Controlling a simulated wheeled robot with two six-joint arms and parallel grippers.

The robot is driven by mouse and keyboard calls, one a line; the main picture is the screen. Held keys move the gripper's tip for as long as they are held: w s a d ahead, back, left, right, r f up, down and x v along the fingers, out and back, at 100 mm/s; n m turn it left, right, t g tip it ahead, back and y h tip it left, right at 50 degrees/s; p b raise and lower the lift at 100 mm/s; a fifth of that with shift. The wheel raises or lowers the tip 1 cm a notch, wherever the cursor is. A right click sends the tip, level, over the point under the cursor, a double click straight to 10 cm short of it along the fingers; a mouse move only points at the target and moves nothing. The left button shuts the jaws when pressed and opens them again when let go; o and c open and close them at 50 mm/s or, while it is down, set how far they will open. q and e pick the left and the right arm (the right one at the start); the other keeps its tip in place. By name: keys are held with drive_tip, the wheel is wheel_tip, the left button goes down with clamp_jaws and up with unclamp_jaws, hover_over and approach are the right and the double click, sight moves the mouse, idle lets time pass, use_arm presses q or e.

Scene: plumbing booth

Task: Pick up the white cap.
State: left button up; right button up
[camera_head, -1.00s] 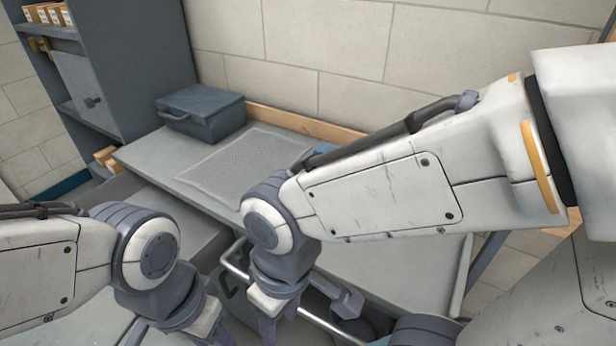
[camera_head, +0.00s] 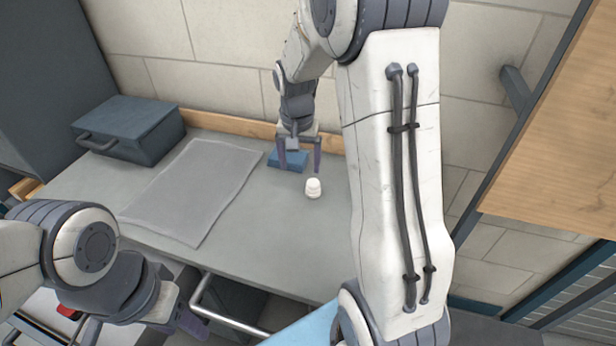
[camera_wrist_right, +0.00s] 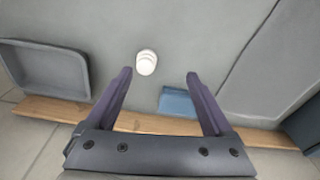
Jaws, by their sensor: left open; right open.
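The white cap (camera_head: 313,188) stands on the grey worktop (camera_head: 262,235), toward its right part. It also shows in the right wrist view (camera_wrist_right: 147,62), ahead of the fingertips and nearer the left finger there. My right gripper (camera_head: 301,170) is open and empty above the back of the worktop, just behind the cap and apart from it. Its two fingers (camera_wrist_right: 160,74) frame the right wrist view. My left gripper (camera_head: 182,318) is low at the left, in front of the worktop's edge; its fingertips are only partly visible.
A blue block-like item (camera_head: 287,161) lies behind the cap by the wooden back strip. A grey mat (camera_head: 192,190) lies left of the cap, and a dark toolbox (camera_head: 128,130) stands at the back left. A grey tray (camera_wrist_right: 42,70) shows in the right wrist view.

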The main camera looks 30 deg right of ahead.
sight(313, 182)
drive_tip(key=shift+m, duration=0.7)
drive_tip(key=d, duration=0.2)
drive_tip(key=d+f, duration=0.1)
drive_tip(key=d, duration=0.1)
drive_tip(key=shift+w+f, duration=0.1)
drive_tip(key=shift+w, duration=0.25)
wheel_tip(313, 182, down, 4)
drive_tip(key=shift+w+d+r+p, duration=0.15)
drive_tip(key=shift+p, duration=0.15)
drive_tip(key=shift+w+d+f+p, duration=0.1)
drive_tip(key=shift+f+p, duration=0.3)
drive_tip(key=shift+f, duration=1.15)
drive_tip(key=shift+w+d+f+p, duration=0.1)
drive_tip(key=shift+f+p, duration=0.25)
drive_tip(key=shift+f, duration=1.2)
clamp_jaws()
